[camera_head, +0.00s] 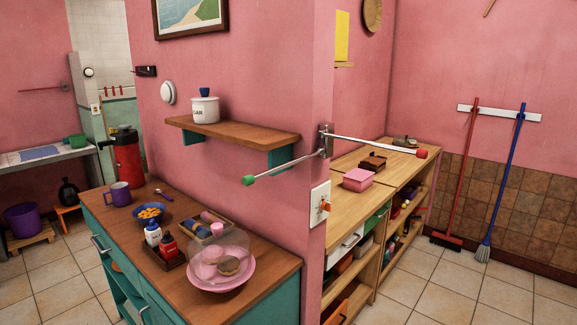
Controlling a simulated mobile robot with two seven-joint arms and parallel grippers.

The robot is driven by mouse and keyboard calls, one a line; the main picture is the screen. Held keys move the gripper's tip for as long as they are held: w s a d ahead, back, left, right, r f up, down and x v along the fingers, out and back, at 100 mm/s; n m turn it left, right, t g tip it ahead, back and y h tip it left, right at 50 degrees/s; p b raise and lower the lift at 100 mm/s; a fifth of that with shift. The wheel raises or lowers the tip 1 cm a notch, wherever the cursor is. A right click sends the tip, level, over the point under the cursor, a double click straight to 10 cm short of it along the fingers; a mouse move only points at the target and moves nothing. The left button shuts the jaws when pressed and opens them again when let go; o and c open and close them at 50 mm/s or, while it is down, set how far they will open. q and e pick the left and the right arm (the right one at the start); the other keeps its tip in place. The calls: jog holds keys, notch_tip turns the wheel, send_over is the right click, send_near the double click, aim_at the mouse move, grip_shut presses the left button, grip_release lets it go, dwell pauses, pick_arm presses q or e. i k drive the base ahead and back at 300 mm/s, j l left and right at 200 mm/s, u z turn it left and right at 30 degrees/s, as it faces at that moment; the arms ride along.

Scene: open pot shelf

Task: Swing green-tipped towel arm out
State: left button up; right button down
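The green-tipped towel arm (287,167) is a thin metal rod with a round green tip (249,180). It runs left and slightly down from a metal bracket (326,140) on the narrow end of the pink wall. A second, red-tipped towel arm (375,144) runs right from the same bracket, over the wooden counter, and ends in a red tip (421,153). The green tip appears in front of the pink wall, above the teal cabinet's top. Neither of my grippers shows in the head view.
A wooden shelf (235,140) with a white sugar pot (205,108) is behind and above the green-tipped arm. Below, the teal cabinet (262,273) holds a domed pink plate (220,270), bottles and a mug. A switch plate (319,205) sits under the bracket.

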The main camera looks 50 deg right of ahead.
aim_at(248, 179)
jog(key=z, duration=1.7)
